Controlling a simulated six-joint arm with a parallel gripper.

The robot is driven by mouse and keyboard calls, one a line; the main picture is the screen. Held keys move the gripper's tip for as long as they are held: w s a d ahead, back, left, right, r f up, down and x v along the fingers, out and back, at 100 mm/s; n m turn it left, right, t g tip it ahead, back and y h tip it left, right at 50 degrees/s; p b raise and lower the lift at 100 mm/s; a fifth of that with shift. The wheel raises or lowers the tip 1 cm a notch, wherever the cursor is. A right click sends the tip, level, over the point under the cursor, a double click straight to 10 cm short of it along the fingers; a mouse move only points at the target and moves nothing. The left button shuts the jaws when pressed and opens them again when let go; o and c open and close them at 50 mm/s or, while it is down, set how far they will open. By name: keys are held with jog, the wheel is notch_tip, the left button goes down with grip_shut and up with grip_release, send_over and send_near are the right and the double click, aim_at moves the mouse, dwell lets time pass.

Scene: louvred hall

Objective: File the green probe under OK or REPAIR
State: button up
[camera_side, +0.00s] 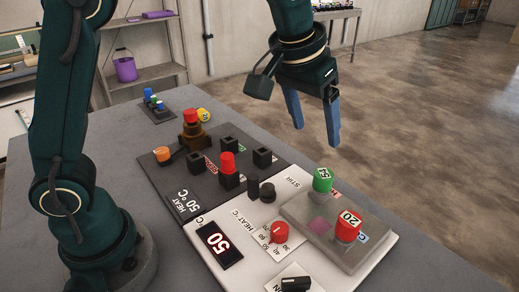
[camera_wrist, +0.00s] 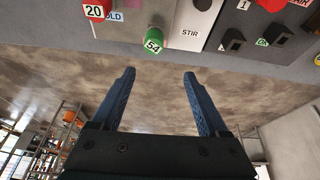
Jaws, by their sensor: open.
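The green probe (camera_side: 323,182) stands upright on the raised grey block of the white panel, its cap marked with a number. The wrist view shows the green probe (camera_wrist: 153,42) with the number 54. My gripper (camera_side: 315,134) is open and empty, above and beyond the panel, apart from the probe. Its two blue fingers (camera_wrist: 159,72) point toward the probe in the wrist view. The dark board (camera_side: 178,187) holds several black square sockets, with red and green labels beside them. In the wrist view a green OK label (camera_wrist: 262,42) and a partly cut-off red REPAIR label (camera_wrist: 299,3) show.
A red probe marked 20 (camera_side: 348,228) stands near the green one on the grey block (camera_side: 305,217). Another red piece (camera_side: 227,162) sits in a dark-board socket.

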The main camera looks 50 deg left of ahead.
aim_at(322, 174)
jog(key=shift+m+g, duration=0.3)
jog(key=shift+g, duration=0.1)
jog(key=shift+s+d+x, duration=0.1)
jog(key=shift+d+x, duration=0.15)
jog(key=shift+x, duration=1.95)
jog(key=shift+s+d+x, duration=0.15)
jog(key=shift+d+x, duration=0.1)
jog(key=shift+x, duration=1.9)
jog(key=shift+s+d+x, duration=0.1)
jog(key=shift+d+x, duration=0.15)
jog(key=shift+x, duration=1.95)
jog(key=shift+c, duration=0.3)
grip_shut()
